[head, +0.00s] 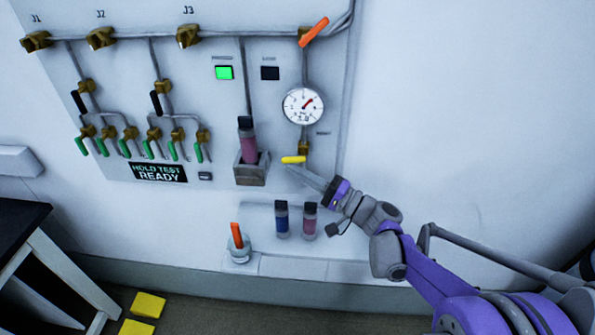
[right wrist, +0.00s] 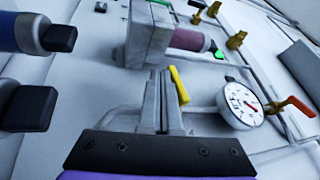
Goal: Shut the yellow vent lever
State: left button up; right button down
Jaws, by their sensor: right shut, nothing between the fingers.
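The yellow vent lever (head: 292,159) sticks out to the left, roughly level, from a brass valve (head: 303,148) below the round gauge. In the right wrist view the yellow lever (right wrist: 179,86) shows just right of my fingertips; I cannot tell whether they touch it. My right gripper (head: 289,168) is shut and empty, its tips just below the lever. The shut fingers also show in the right wrist view (right wrist: 160,72). My left gripper is not in view.
The pressure gauge (head: 304,106) and an orange lever (head: 314,31) sit above. A grey holder (head: 250,174) with a pink column (head: 247,142) is close left. Blue (head: 282,220) and pink (head: 310,221) columns stand on the ledge (head: 292,267) below. Blank wall lies to the right.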

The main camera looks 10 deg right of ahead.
dwell(0.4)
jog(key=s+d+f+b, duration=0.2)
jog(key=s+d+f, duration=0.4)
jog(key=d, duration=0.2)
jog(key=shift+s+f+b, duration=0.15)
jog(key=shift+f+b, duration=0.25)
